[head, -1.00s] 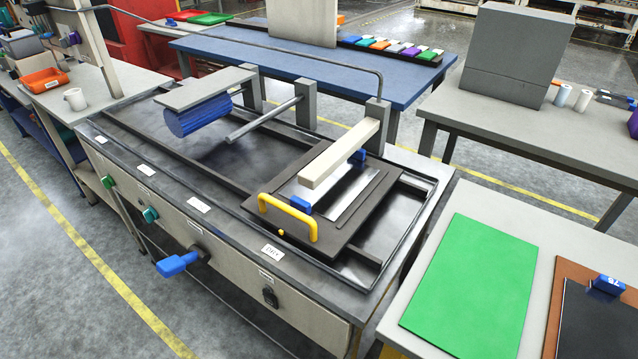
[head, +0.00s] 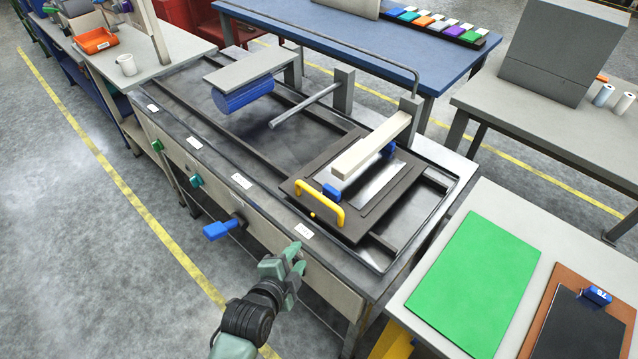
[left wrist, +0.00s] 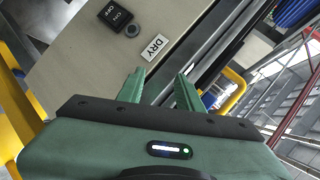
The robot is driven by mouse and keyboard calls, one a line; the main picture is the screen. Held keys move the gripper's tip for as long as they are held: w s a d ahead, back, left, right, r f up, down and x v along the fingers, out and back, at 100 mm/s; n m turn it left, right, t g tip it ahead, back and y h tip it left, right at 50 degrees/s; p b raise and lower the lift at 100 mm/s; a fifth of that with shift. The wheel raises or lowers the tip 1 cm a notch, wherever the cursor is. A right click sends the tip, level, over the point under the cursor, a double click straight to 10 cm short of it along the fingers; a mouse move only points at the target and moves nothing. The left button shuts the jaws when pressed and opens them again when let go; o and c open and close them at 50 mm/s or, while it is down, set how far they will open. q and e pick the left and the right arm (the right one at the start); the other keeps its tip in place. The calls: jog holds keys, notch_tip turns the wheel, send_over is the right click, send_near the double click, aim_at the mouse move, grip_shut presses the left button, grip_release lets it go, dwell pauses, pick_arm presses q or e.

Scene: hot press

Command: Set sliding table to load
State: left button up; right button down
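The sliding table (head: 368,217) is a dark flat plate with a yellow handle (head: 322,211) at its front edge. It sits at the right end of the press rails, under a cream arm (head: 372,148). My left gripper (head: 297,258) is in front of the press's front panel, below and left of the handle, apart from it. In the left wrist view my gripper (left wrist: 160,80) has its two green fingers spread with nothing between them. A DRY label (left wrist: 155,47) shows beyond the fingertips, and a yellow bar, seemingly the handle (left wrist: 236,95), to their right. My right gripper is not in view.
A blue lever (head: 222,229) sticks out from the front panel, left of my gripper. A blue roller (head: 243,96) hangs over the left part of the press bed. A side table with a green sheet (head: 474,280) stands at the right. Floor at the left is clear.

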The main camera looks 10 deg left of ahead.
pick_arm(q)
notch_tip(320, 180, up, 5)
jog(key=w+m+t, duration=0.1)
jog(key=m+t, duration=0.3)
jog(key=m, duration=0.1)
send_near(319, 194)
jog(key=w+f, duration=0.1)
jog(key=w, duration=0.2)
jog(key=shift+w+f+h+p, duration=0.1)
jog(key=shift+w+h+p, duration=0.05)
jog(key=shift+h+p, duration=0.3)
jog(key=p+x, duration=0.1)
jog(key=x, duration=0.5)
jog(key=shift+w+d+f, duration=0.1)
jog(key=shift+w+f, duration=0.1)
jog(key=shift+w, duration=0.15)
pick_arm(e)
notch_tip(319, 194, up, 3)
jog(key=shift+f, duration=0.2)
pick_arm(q)
grip_shut()
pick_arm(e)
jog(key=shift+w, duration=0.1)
